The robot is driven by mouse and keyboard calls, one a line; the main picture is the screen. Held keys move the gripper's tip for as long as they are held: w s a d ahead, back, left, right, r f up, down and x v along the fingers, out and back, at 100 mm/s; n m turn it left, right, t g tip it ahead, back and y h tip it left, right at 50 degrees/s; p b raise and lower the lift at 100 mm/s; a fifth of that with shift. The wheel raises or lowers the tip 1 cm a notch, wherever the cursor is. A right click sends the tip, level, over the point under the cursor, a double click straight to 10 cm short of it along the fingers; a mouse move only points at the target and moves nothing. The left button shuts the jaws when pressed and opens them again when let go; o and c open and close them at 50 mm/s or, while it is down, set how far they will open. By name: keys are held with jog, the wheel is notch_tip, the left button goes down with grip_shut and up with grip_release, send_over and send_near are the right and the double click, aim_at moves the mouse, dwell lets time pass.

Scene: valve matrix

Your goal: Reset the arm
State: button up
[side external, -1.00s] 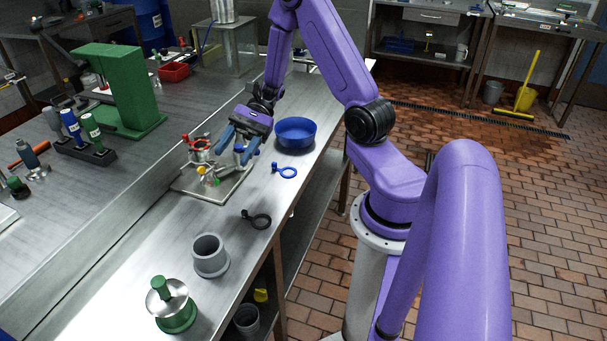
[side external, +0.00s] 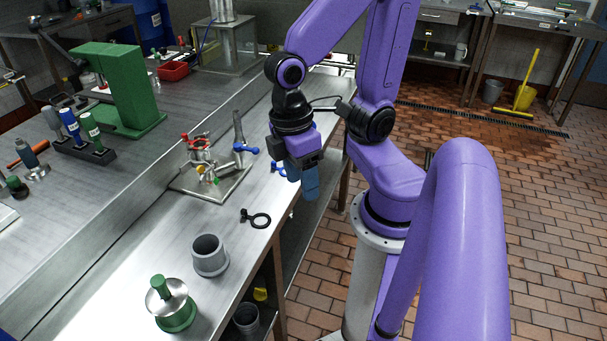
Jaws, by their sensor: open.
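My purple arm is folded back over the right edge of the steel bench. My gripper (side external: 303,184), with blue fingers, points down near that edge. It is open and nothing shows between its fingers. It is to the right of the valve plate (side external: 228,183), apart from it. The valve plate carries a red-handled valve (side external: 198,147), a grey pipe with a blue handle (side external: 246,148) and a small yellow and green fitting (side external: 207,172). A blue ring tool (side external: 277,168) lies on the bench, mostly hidden behind my gripper. The blue bowl seen earlier is hidden behind my arm.
A black ring tool (side external: 258,219), a grey cup (side external: 210,256) and a green-based metal part (side external: 172,304) stand along the front of the bench. A green press (side external: 118,90) and a rack of bottles (side external: 84,147) are at left.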

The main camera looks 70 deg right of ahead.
jog(key=n, duration=0.1)
jog(key=r+n+t, duration=0.1)
jog(key=shift+s+a+n+t, duration=0.3)
jog(key=shift+s, duration=0.05)
